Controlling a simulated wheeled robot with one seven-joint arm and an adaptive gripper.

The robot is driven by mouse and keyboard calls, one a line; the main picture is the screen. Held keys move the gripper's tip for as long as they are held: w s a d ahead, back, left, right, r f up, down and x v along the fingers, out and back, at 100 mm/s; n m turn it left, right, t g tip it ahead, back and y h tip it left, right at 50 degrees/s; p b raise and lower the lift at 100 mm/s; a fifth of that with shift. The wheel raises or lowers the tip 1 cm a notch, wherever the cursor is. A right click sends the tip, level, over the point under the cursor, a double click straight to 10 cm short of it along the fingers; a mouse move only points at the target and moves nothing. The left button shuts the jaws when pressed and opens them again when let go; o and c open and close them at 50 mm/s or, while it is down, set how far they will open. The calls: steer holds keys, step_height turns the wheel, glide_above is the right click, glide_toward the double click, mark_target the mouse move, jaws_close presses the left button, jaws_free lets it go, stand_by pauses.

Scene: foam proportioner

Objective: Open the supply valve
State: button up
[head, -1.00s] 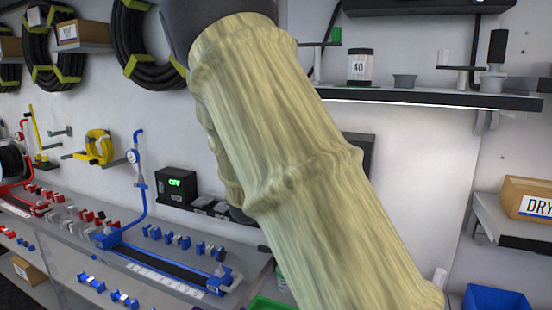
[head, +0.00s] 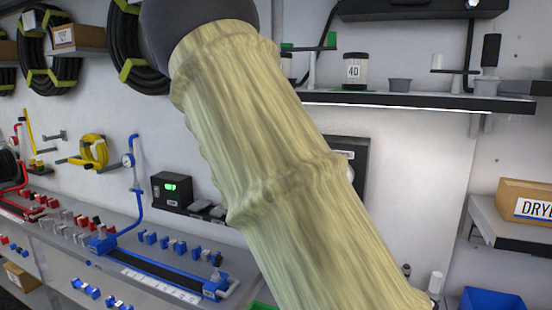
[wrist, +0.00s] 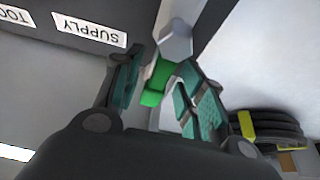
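In the wrist view, a green handle-like part (wrist: 153,88) with a grey angular knob (wrist: 176,42) beyond it lies between the two fingers of my gripper (wrist: 163,65). The fingers stand apart on either side of the green part. A gap shows on the right finger's side; I cannot tell whether the left finger touches it. A white label (wrist: 89,29) reading SUPPLY, upside down, is on the dark panel to the left. In the head view my gripper is not visible; my sleeved arm covers the middle.
A shelf (head: 420,101) on the right carries a jar labelled 40 (head: 354,70) and a grey cup (head: 400,85). A cardboard box (head: 528,201) sits on the right-hand shelf. A blue fixture (head: 160,270) is on the left counter. Black hose coils (head: 50,60) hang on the wall.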

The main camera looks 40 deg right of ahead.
steer(key=shift+s, duration=0.1)
steer(key=shift+f, duration=0.15)
steer(key=v, duration=1.1)
steer(key=shift+s+a, duration=0.15)
steer(key=shift+a, duration=0.25)
steer(key=shift+d+f, duration=0.1)
